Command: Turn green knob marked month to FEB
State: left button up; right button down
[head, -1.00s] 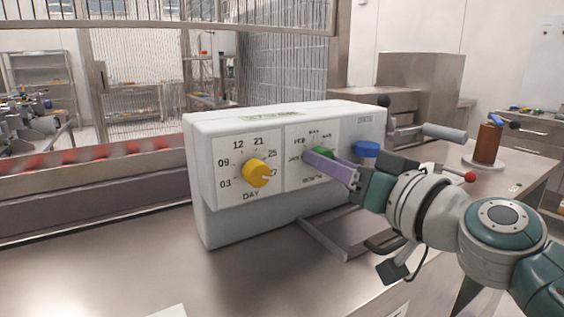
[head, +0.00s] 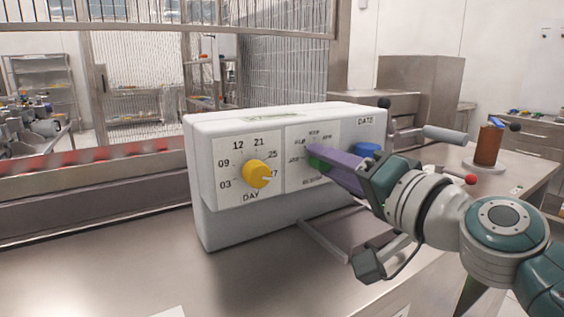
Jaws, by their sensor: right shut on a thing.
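The white dial box (head: 222,228) stands on the metal table. Its month panel carries the green knob (head: 316,163), mostly hidden behind my right gripper's purple fingers. My right gripper (head: 324,158) reaches in from the right and is shut on the green knob. The month labels around the knob are small and blurred, and its pointer is hidden, so its setting cannot be read. The yellow day knob (head: 256,173) is to the left on the same box, and the blue knob (head: 367,150) is to the right, just behind my gripper. My left gripper is not in view.
A metal bracket (head: 322,241) juts out at the foot of the box, under my right arm. A brown cylinder (head: 488,145) on a pale base and a red-tipped lever (head: 471,179) are at the right. The table front left (head: 110,265) is clear.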

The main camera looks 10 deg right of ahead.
dwell(0.3)
jog(key=c, duration=0.5)
grip_release()
jog(key=v, duration=1)
jog(key=shift+r, duration=0.1)
